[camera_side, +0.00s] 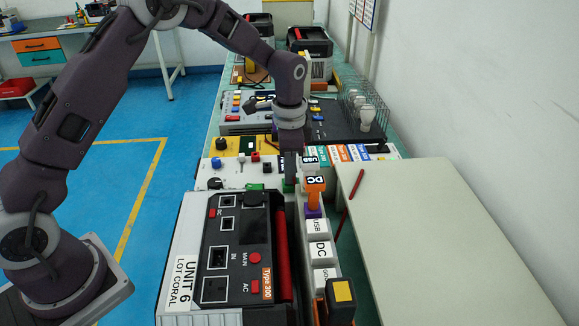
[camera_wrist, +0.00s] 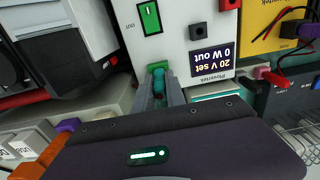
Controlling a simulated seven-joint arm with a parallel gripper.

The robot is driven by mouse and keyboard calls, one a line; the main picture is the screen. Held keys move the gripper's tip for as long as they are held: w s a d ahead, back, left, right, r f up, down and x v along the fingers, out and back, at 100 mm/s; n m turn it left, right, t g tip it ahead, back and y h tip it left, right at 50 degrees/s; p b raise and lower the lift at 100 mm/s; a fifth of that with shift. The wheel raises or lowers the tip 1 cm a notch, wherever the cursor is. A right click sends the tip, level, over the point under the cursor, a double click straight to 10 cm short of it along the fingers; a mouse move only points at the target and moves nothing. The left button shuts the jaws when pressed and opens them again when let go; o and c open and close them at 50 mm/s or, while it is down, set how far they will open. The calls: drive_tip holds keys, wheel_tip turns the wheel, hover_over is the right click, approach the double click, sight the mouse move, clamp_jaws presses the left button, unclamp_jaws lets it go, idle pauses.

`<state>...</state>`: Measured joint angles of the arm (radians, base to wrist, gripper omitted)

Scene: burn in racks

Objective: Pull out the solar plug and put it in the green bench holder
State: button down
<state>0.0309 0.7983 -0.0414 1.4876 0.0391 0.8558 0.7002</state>
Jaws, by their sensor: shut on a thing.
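My gripper (camera_side: 289,178) points down beside the row of labelled holders, at the far end of the unit. In the wrist view my gripper (camera_wrist: 161,88) is shut on a small teal piece, which looks like the solar plug (camera_wrist: 158,84). A green block (camera_wrist: 156,66), which looks like the green bench holder, is right at the fingertips. In the side view the green block (camera_side: 288,187) shows under the fingers, mostly covered. I cannot tell whether the plug is seated in it or just above it.
White labelled blocks (camera_side: 320,250) line the unit (camera_side: 235,240). A power supply (camera_wrist: 180,70) stands beside the fingers.

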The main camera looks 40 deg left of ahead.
drive_tip(key=c, duration=1.3)
unclamp_jaws()
drive_tip(key=shift+r, duration=0.3)
wheel_tip(320, 180, up, 6)
drive_tip(key=s+a+r+n+t, duration=0.1)
drive_tip(key=s+r+n+t, duration=0.15)
drive_tip(key=s+r, duration=0.95)
drive_tip(key=s+a+r+n+t, duration=0.1)
drive_tip(key=s+n+t, duration=0.2)
drive_tip(key=s, duration=1.6)
drive_tip(key=n, duration=0.3)
drive_tip(key=shift+a+r, duration=0.15)
drive_tip(key=shift+a, duration=0.15)
